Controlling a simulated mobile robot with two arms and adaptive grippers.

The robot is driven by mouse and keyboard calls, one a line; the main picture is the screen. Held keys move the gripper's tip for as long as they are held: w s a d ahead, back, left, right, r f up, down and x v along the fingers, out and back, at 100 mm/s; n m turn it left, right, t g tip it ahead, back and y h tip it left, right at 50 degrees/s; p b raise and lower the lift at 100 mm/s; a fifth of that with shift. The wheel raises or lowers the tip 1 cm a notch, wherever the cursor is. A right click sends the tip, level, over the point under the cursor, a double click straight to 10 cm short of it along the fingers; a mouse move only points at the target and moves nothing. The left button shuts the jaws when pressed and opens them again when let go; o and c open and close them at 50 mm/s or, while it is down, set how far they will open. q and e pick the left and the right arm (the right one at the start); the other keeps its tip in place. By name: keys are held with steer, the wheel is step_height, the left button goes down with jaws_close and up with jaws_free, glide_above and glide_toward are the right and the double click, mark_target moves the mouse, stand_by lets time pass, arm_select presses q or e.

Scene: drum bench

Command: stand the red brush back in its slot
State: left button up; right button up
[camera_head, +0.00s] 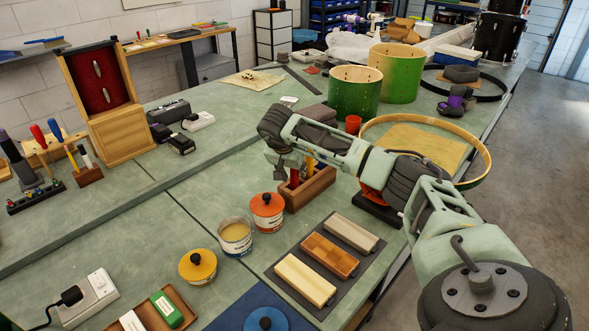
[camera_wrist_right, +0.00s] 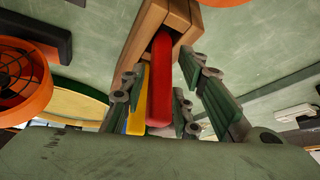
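The wooden brush holder (camera_head: 316,189) stands on the green bench right of the orange-lidded tub. The red brush (camera_head: 295,178) shows its handle upright at the holder's left end, partly hidden by my right gripper (camera_head: 286,172). In the right wrist view the red handle (camera_wrist_right: 160,85) runs to the wooden holder (camera_wrist_right: 146,32); how deep it sits is hidden. A yellow handle (camera_wrist_right: 138,103) is beside it. My right gripper (camera_wrist_right: 158,84) has its fingers spread on both sides of the handles, with a gap to the red one. My left gripper is not in view.
An orange-lidded tub (camera_head: 267,212) and an open tub (camera_head: 235,238) stand close left of the holder. A dark mat with several blocks (camera_head: 330,257) lies in front. A wooden hoop (camera_head: 470,176) and green drum shells (camera_head: 355,92) are behind. The bench's middle left is clear.

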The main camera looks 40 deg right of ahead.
steer(key=shift+o, duration=0.9)
steer(key=shift+r, duration=0.1)
steer(key=v, duration=1.1)
steer(key=shift+a+r, duration=0.2)
steer(key=shift+r, duration=0.15)
steer(key=shift+r, duration=0.1)
